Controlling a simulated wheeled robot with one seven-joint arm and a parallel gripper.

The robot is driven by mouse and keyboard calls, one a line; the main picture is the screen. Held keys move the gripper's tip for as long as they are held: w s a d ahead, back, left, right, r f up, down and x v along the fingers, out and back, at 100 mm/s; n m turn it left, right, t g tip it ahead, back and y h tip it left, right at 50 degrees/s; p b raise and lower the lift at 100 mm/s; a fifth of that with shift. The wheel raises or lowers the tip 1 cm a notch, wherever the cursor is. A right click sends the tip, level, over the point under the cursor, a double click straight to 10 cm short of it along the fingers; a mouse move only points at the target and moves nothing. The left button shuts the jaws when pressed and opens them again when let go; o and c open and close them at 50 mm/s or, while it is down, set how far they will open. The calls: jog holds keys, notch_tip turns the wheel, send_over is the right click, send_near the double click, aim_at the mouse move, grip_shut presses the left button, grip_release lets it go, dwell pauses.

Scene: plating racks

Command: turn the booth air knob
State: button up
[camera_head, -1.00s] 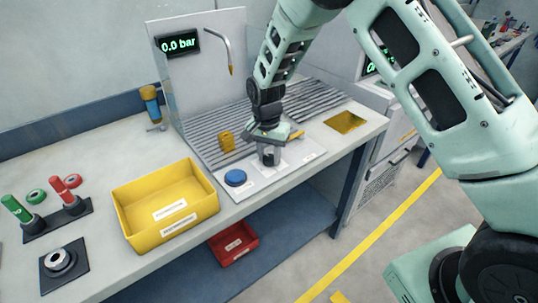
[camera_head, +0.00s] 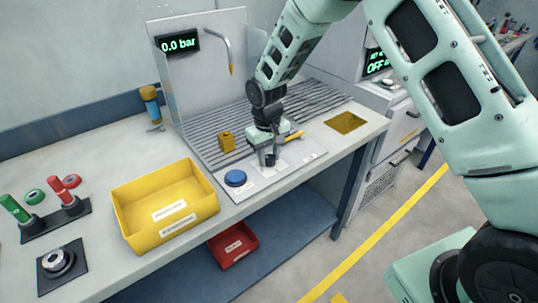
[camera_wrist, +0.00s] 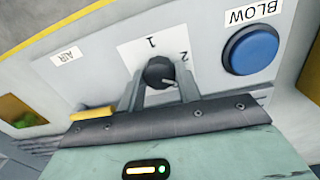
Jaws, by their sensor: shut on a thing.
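The booth air knob (camera_wrist: 158,72) is a dark round knob with a pale pointer line, on a white plate marked 1 and 2. In the wrist view the line slants to the lower right. In the head view the knob (camera_head: 269,159) shows small on the bench panel. My gripper (camera_wrist: 159,82) points at the panel, with one finger on each side of the knob, shut on it. In the head view my gripper (camera_head: 265,149) partly hides the knob.
A blue button (camera_head: 235,177) labelled BLOW is beside the knob. A yellow lever (camera_head: 295,135) is close to my gripper, by the AIR label (camera_wrist: 66,54). A yellow bin (camera_head: 165,203) stands to the left, and a slatted grate (camera_head: 205,145) lies behind.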

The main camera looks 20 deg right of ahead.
aim_at(269, 159)
jog(key=n, duration=0.4)
jog(key=shift+w+r+n, duration=0.1)
jog(key=shift+n, duration=0.2)
jog(key=n+p, duration=0.1)
jog(key=n, duration=0.3)
jog(key=shift+n+t, duration=0.3)
jog(key=shift+n, duration=0.1)
jog(key=o, duration=1)
notch_tip(269, 159, up, 17)
jog(key=b, duration=0.2)
jog(key=shift+s+a+r, duration=0.15)
jog(key=shift+s, duration=0.3)
